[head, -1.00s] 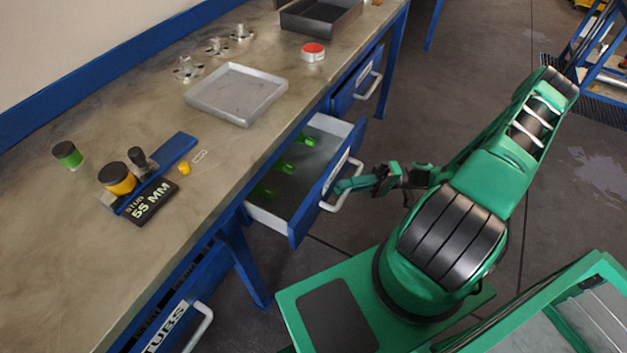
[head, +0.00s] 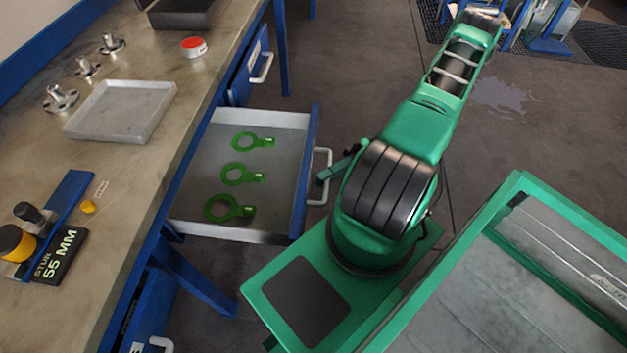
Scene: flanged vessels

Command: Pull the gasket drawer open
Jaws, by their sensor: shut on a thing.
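The gasket drawer (head: 272,225) is pulled well out from under the workbench. Several green ring gaskets with tabs, among them the middle one (head: 238,174), lie spread on its grey floor. Its white bar handle (head: 327,160) is on the blue front at the right. My gripper (head: 324,178) is at this handle and shut on it; my own arm hides most of the gripper.
The bench top holds a grey tray (head: 122,112), several metal flanges, a red-topped round item (head: 193,46) and a black "STUB 55 MM" sign (head: 60,256). Another blue drawer (head: 247,75) beyond is closed. Blue bench legs stand beside the open drawer.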

